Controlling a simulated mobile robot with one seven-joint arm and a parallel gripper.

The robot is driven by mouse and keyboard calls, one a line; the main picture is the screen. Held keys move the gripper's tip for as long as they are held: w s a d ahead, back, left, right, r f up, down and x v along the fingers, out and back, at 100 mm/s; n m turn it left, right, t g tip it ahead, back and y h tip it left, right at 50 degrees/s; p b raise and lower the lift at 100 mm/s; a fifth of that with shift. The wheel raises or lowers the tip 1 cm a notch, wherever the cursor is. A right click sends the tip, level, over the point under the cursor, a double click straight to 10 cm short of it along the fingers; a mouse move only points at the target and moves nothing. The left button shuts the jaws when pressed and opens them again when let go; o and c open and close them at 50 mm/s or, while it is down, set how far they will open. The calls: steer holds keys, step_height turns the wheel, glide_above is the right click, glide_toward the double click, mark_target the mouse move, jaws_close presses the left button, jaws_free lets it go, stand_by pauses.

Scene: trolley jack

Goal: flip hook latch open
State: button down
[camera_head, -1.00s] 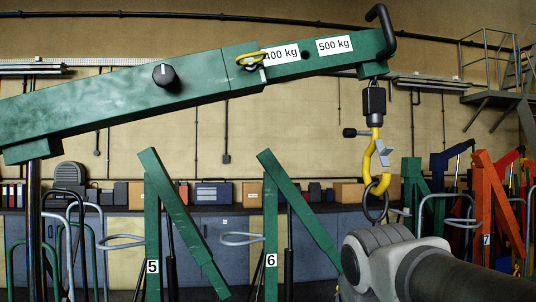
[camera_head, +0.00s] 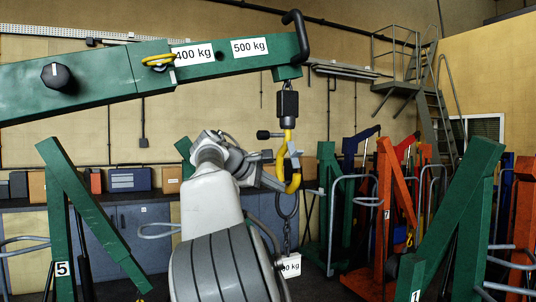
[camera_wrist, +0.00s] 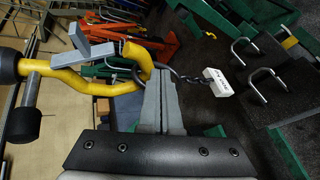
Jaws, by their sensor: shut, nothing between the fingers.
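The yellow hook (camera_head: 291,178) hangs from a black swivel block (camera_head: 288,104) below the end of the green jib. A dark ring and chain with a white weight tag (camera_head: 290,265) hang from it. The small grey latch (camera_head: 295,160) is at the hook's mouth. The wrist view also shows the hook (camera_wrist: 65,80) and the grey latch plates (camera_wrist: 92,45). My gripper (camera_head: 277,183) is shut and empty, just left of the hook's lower bend. In the wrist view its fingertips (camera_wrist: 159,76) overlap the hook's end; I cannot tell whether they touch.
The green jib (camera_head: 110,75) spans the upper left with weight labels. Green crane frame number 5 (camera_head: 85,215) stands left; orange (camera_head: 390,200) and green (camera_head: 460,210) frames stand right. A workbench with boxes lies behind. The hook has open air around it.

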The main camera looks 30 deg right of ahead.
mark_target(295, 155)
steer(key=w+a+r+n+h+p, duration=0.1)
steer(key=w+a+r+h, duration=0.2)
steer(key=w+a+r, duration=0.1)
steer(key=shift+w+a+r+n+h, duration=0.2)
steer(key=shift+w+r+n+h, duration=0.2)
steer(key=shift+w+r, duration=0.4)
steer(key=shift+s+d, duration=0.1)
steer(key=s+d, duration=0.1)
steer(key=d, duration=0.8)
steer(key=shift+d+r+p, duration=0.15)
steer(key=shift+r+p, duration=0.05)
steer(key=shift+p, duration=0.1)
